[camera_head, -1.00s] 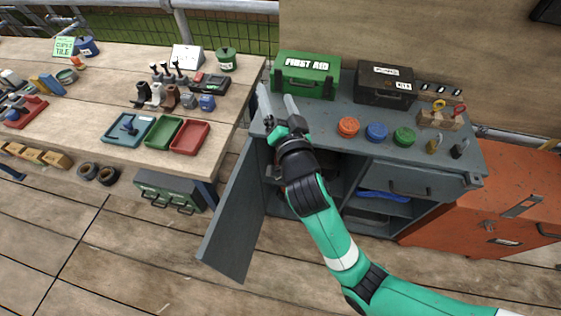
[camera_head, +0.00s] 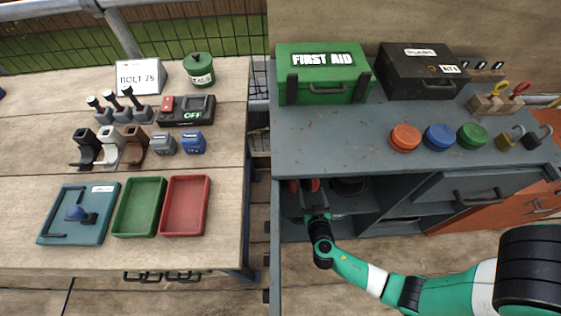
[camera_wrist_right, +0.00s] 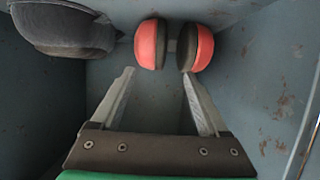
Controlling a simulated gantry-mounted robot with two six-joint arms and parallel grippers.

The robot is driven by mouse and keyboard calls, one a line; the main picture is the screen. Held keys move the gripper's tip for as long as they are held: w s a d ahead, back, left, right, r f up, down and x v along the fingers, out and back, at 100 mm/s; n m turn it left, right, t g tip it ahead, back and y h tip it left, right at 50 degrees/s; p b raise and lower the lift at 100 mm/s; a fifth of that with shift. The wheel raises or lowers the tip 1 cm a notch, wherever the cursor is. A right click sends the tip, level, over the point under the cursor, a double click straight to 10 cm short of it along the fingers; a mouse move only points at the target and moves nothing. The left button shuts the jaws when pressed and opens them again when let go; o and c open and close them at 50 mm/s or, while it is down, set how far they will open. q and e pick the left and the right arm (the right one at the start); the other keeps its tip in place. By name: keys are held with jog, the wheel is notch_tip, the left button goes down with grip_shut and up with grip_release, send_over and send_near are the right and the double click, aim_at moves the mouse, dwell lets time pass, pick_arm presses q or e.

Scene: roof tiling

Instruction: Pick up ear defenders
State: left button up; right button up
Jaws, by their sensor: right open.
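The ear defenders (camera_wrist_right: 203,47), with red cups and dark inner pads, sit inside the cabinet compartment. In the head view their red cups (camera_head: 294,186) show in the shadow at the left of the open compartment. My right gripper (camera_wrist_right: 158,74) is open and empty, reaching into the compartment with its fingers pointing at the ear defenders. The fingertips are just short of the cups in the wrist picture; I cannot tell whether they touch. In the head view the right gripper (camera_head: 313,207) is partly hidden in the compartment. My left gripper is not in view.
A dark rounded object (camera_wrist_right: 65,28) sits left of the ear defenders. Compartment walls are close on both sides. The grey worktop (camera_head: 330,140) above carries a green first aid box (camera_head: 322,84), a black case (camera_head: 420,75) and coloured round lids. A bench with trays stands left.

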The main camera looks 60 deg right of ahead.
aim_at(315, 186)
jog(key=shift+s+d+f, duration=0.15)
jog(key=shift+s+f, duration=0.1)
jog(key=shift+s, duration=0.3)
jog(key=shift+s+d+f, duration=0.15)
jog(key=shift+s+f, duration=0.05)
jog(key=shift+s, duration=0.35)
jog(key=shift+w+d+f+b, duration=0.15)
jog(key=shift+d+f+b, duration=0.3)
jog(key=shift+b, duration=0.15)
jog(key=w+d, duration=0.1)
jog(key=w+d+f+b, duration=0.1)
jog(key=w+d, duration=0.1)
jog(key=shift+w, duration=0.25)
jog(key=shift+s+d, duration=0.15)
jog(key=shift+s, duration=0.1)
jog(key=b+x, duration=0.2)
jog(key=x, duration=0.3)
jog(key=shift+w+d, duration=0.1)
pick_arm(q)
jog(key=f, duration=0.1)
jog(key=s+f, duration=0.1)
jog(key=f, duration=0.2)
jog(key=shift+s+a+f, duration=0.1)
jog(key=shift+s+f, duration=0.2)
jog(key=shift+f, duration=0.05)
pick_arm(e)
jog(key=shift+c, duration=0.3)
jog(key=shift+r, duration=0.1)
grip_shut()
